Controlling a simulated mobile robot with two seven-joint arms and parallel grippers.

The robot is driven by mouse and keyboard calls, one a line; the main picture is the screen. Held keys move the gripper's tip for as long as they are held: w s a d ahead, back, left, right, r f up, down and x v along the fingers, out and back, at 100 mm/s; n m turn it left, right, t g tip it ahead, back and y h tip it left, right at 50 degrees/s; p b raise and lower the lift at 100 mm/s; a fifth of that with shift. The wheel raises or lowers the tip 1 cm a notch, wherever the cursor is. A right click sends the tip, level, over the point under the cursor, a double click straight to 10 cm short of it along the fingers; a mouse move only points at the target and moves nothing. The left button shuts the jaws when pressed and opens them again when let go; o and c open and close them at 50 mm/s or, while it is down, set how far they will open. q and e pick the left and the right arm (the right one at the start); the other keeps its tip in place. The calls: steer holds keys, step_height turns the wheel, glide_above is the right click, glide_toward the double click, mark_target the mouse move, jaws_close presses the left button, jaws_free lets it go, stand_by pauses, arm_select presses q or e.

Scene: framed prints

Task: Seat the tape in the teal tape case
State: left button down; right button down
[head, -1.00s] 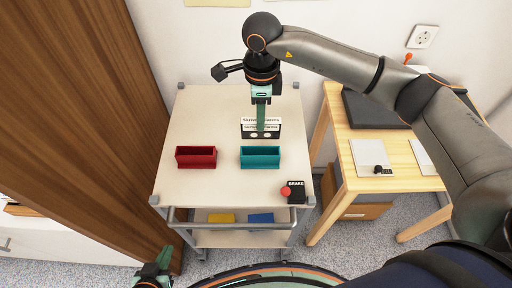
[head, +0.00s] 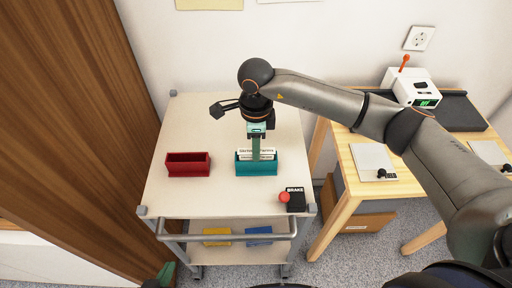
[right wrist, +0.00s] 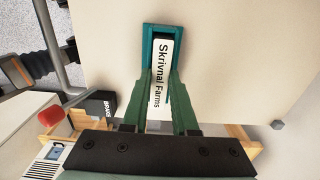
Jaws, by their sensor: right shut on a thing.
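The tape (head: 245,154), dark with a white label, is held by my right gripper (head: 256,148) at the teal tape case (head: 257,170) on the cart top. In the right wrist view the right gripper's green fingers (right wrist: 162,85) are shut on the tape (right wrist: 161,60), whose label reads "Skrivnal Farms". The teal case (right wrist: 147,42) shows around its far end there. In the head view the label stands above the case's front wall; how deep the tape sits is hidden. My left gripper (head: 166,274) is only partly in view at the bottom edge.
A red case (head: 188,170) stands left of the teal one. A black brake box with a red button (head: 284,197) is at the cart's front right. A wooden table (head: 345,205) with equipment is to the right. The cart top's left and back are clear.

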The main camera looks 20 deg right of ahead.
steer(key=shift+f, duration=0.2)
steer(key=c, duration=0.9)
jaws_free()
arm_select(q)
steer(key=shift+s+a+f, duration=0.1)
steer(key=shift+s+f, duration=0.15)
steer(key=shift+f, duration=0.05)
arm_select(e)
steer(key=shift+o, duration=1.1)
arm_select(q)
steer(key=shift+r, duration=0.1)
arm_select(e)
steer(key=shift+r, duration=0.15)
steer(key=shift+r, duration=0.3)
arm_select(q)
steer(key=shift+s, duration=0.1)
arm_select(e)
step_height(320, 180, up, 12)
steer(key=shift+f, duration=0.2)
arm_select(q)
steer(key=shift+w, duration=0.2)
arm_select(e)
steer(key=shift+s+f, duration=0.1)
steer(key=shift+s, duration=0.05)
